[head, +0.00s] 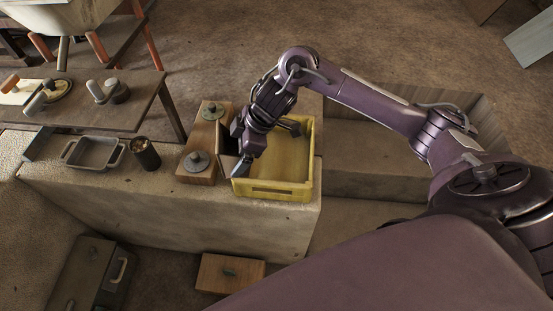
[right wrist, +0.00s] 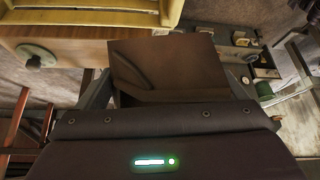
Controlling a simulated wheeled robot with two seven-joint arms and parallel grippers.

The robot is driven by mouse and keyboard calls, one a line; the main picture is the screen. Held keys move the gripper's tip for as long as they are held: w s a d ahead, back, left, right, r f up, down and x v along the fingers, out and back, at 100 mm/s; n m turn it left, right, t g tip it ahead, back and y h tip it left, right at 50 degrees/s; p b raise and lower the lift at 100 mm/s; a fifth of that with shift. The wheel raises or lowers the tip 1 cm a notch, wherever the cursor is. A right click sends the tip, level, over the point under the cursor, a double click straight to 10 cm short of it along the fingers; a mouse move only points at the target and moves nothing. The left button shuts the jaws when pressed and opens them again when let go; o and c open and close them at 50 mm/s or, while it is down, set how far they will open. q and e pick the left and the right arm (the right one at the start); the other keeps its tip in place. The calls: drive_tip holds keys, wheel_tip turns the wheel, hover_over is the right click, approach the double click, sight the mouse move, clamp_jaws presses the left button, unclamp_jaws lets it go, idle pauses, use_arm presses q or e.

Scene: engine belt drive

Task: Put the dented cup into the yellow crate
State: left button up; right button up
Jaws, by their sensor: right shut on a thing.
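The yellow crate (head: 272,189) stands at the right end of the pale stone ledge, open side up. My right gripper (head: 238,160) is at the crate's left side, over its left edge. It is shut on a brown thing with a dark crease, seen between the fingers in the right wrist view (right wrist: 172,70); it looks like the dented cup, mostly hidden in the head view. The crate also shows at the top left of the right wrist view (right wrist: 90,12). The crate's visible floor is empty. My left gripper is not in view.
A wooden block (head: 187,173) with grey knobs stands just left of the crate. A dark cylindrical can (head: 146,153) and a grey tray (head: 93,153) stand further left on the ledge (head: 110,200). A wooden table (head: 130,100) is behind them. A wooden box (head: 229,274) lies below.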

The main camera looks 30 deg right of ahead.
wheel_tip(320, 180, up, 2)
drive_tip(key=n+b, duration=0.2)
hover_over(266, 173)
drive_tip(key=a, duration=0.1)
drive_tip(key=d+r, duration=0.3)
drive_tip(key=shift+g+y, duration=0.3)
drive_tip(key=shift+g, duration=0.1)
drive_tip(key=f+b, duration=0.1)
drive_tip(key=f, duration=0.3)
drive_tip(key=f+b, duration=0.1)
drive_tip(key=f, duration=0.4)
drive_tip(key=f+b, duration=0.1)
drive_tip(key=f, duration=0.4)
drive_tip(key=shift+s+d+f, duration=0.1)
drive_tip(key=shift+s+f, duration=0.05)
drive_tip(key=shift+s, duration=0.2)
drive_tip(key=shift+f, duration=2.5)
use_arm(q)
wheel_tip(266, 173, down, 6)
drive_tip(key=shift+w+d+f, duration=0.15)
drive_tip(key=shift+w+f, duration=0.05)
